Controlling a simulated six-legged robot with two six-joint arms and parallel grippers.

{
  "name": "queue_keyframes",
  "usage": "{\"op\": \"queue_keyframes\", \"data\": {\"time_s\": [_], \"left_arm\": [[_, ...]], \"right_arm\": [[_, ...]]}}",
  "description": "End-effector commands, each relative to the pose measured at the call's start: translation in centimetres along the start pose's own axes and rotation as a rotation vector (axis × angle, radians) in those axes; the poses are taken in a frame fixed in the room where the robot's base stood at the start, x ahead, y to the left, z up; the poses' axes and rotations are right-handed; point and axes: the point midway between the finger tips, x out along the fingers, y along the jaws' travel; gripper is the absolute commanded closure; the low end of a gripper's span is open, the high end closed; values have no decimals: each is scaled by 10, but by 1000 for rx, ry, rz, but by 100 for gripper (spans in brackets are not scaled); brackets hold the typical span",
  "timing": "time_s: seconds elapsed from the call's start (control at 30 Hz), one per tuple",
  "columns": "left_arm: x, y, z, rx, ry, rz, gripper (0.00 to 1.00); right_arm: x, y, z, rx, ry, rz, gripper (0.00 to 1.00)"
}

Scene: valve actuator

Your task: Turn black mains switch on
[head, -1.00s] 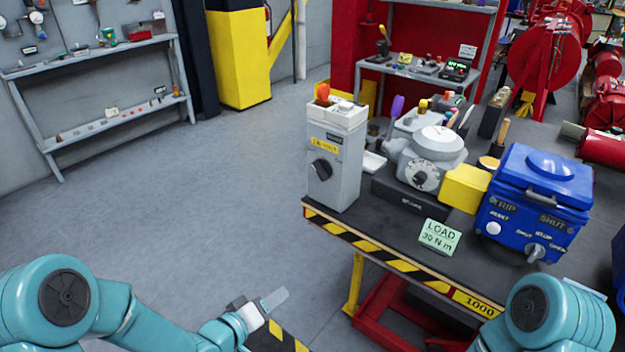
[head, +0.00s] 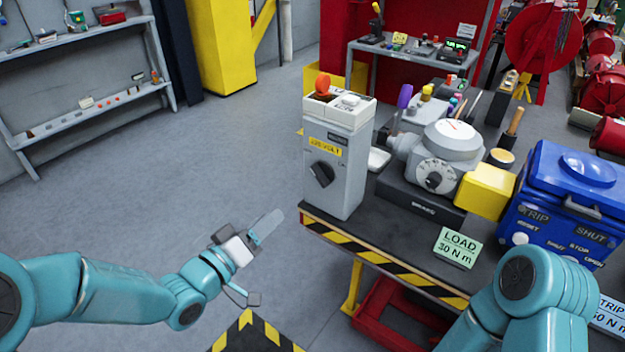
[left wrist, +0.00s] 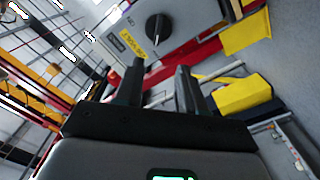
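The black mains switch (head: 322,174) is a rotary knob on the front of a tall grey box (head: 348,185) with a yellow voltage label. The box stands at the left end of the workbench. In the left wrist view the knob (left wrist: 158,29) shows beyond the fingertips, near the top. My left gripper (head: 266,228) is left of and below the knob, apart from it, over the floor beside the bench. Its two fingers (left wrist: 160,82) stand apart with nothing between them. My right arm shows at the lower right, but its gripper is out of view.
The bench edge (head: 385,262) has yellow and black stripes. A grey actuator (head: 440,160), a green load card (head: 457,247) and a blue box (head: 560,200) stand right of the switch box. Open floor lies to the left.

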Motion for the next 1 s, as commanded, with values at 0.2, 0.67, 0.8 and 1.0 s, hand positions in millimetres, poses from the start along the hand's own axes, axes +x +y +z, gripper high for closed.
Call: {"op": "queue_keyframes", "data": {"time_s": [0.2, 0.67, 0.8, 1.0], "left_arm": [[40, 4, 2, -1, -5, 2, 61], [142, 2, 2, -1, -3, 1, 61], [156, 1, 1, -2, -3, 1, 61], [160, 0, 1, -2, -3, 0, 61]], "right_arm": [[-9, -3, 0, 0, -1, 0, 57], [-27, -10, 1, 0, 0, 0, 57], [-29, -10, 1, 0, 0, 0, 57], [-29, -10, 1, 0, 0, 0, 57]]}}
